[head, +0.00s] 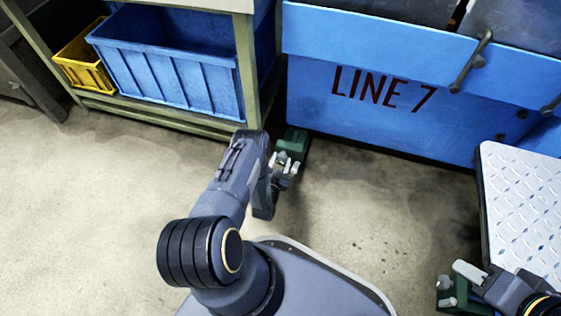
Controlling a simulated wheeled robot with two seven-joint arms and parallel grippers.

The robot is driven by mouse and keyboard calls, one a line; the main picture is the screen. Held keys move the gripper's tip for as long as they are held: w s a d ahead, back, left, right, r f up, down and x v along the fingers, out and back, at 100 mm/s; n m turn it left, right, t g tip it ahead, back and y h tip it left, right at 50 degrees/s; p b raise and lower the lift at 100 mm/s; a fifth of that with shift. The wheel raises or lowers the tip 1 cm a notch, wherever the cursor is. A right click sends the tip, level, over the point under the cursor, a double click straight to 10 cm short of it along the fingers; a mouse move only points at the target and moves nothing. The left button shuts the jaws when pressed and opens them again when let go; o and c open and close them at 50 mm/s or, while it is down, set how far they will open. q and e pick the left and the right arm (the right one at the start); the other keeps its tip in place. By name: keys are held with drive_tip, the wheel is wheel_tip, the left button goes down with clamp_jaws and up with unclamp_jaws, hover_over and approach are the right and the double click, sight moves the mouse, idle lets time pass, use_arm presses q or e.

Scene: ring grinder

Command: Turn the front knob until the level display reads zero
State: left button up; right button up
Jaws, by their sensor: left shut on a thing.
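The blue machine (375,105) marked "LINE 7" stands at the upper right. No front knob or level display can be made out in this view. My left gripper (285,163) is in front of the machine's lower left corner, low over the floor. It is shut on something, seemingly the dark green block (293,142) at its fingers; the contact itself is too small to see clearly. My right gripper (461,281) is at the lower right, with another dark green part (455,297) at its fingers. Whether its jaws are open or shut is unclear.
A green-framed bench (245,70) at the upper left holds a blue bin (165,75) and a yellow bin (83,65). A metal tread-plate platform (525,190) stands at the right, close to my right gripper. The concrete floor (370,215) between is clear.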

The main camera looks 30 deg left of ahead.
use_arm(q)
drive_tip(key=m, duration=0.4)
drive_tip(key=shift+d+f+m, duration=0.1)
drive_tip(key=shift+d+m, duration=0.05)
drive_tip(key=shift+m, duration=0.15)
drive_tip(key=shift+f+m, duration=0.1)
drive_tip(key=shift+m, duration=2.4)
drive_tip(key=shift+s, duration=0.1)
drive_tip(key=o, duration=0.7)
drive_tip(key=p+v, duration=0.2)
drive_tip(key=v, duration=0.5)
drive_tip(key=shift+s+p, duration=0.35)
drive_tip(key=shift+s, duration=0.05)
